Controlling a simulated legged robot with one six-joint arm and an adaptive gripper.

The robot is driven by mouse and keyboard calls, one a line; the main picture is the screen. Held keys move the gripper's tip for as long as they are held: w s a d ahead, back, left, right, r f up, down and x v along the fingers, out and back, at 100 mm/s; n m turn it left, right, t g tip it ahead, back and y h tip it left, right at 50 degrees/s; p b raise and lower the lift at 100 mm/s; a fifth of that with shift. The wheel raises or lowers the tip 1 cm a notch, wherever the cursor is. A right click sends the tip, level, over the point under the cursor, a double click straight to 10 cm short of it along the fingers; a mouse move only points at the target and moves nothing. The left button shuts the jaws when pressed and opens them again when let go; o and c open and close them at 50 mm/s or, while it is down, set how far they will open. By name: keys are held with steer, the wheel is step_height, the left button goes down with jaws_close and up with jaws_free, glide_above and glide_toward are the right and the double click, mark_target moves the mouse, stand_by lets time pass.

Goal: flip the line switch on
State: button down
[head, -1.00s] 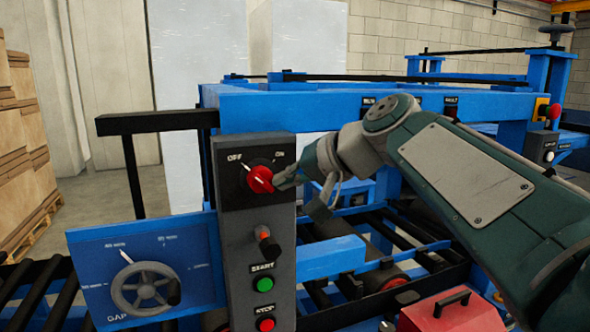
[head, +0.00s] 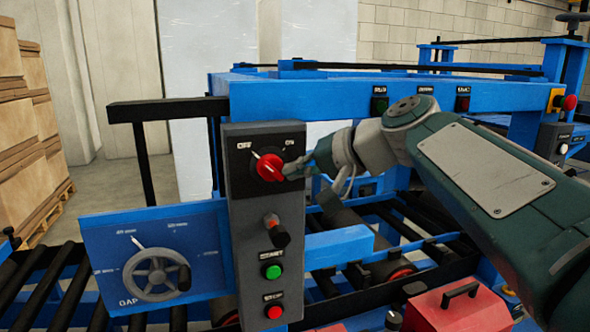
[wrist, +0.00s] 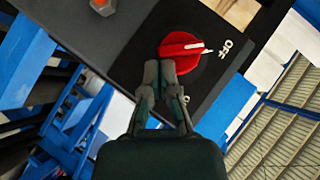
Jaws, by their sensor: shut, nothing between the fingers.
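The line switch is a red rotary knob (head: 269,167) on a black plate at the top of a grey control post (head: 262,215). OFF is printed at its upper left and ON at its upper right. Its white pointer is turned toward OFF. In the wrist view the knob (wrist: 180,54) has its white mark pointing at the OFF label. My gripper (head: 291,171) is shut and empty at the knob's right side. In the wrist view its closed fingertips (wrist: 160,74) are right at the knob's edge; I cannot tell if they touch it.
A blue GAP panel with a handwheel (head: 157,275) stands left. A blue beam (head: 400,97) runs behind my arm. A red toolbox (head: 457,309) is lower right.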

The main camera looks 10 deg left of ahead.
mark_target(267, 179)
steer(key=shift+f+m+y, duration=0.2)
steer(key=shift+m+y, duration=0.1)
steer(key=m+y, duration=0.1)
steer(key=f+m+y, duration=0.1)
steer(key=y, duration=0.1)
steer(key=shift+a+f+m+y, duration=0.1)
steer(key=shift+f+m+y, duration=0.15)
steer(key=shift+m+y, duration=0.15)
steer(key=shift+s+a+f+m+y, duration=0.1)
steer(key=shift+a+f+m+y, duration=0.1)
steer(key=shift+m+y, duration=0.3)
steer(key=shift+s+a+f+m+y, duration=0.1)
steer(key=shift+f+m+y, duration=0.05)
steer(key=shift+m+y, duration=0.3)
steer(key=shift+m, duration=0.25)
steer(key=shift+s+a+f+m+t+y, duration=0.1)
steer(key=shift+a+f+m+t+y, duration=0.1)
steer(key=shift+m+t+y, duration=0.35)
steer(key=shift+s+a+f+m+t+y, duration=0.15)
steer(key=shift+m+t+y, duration=0.1)
steer(key=shift+m+y, duration=0.6)
stand_by(0.5)
steer(key=shift+w+d, duration=0.1)
stand_by(0.9)
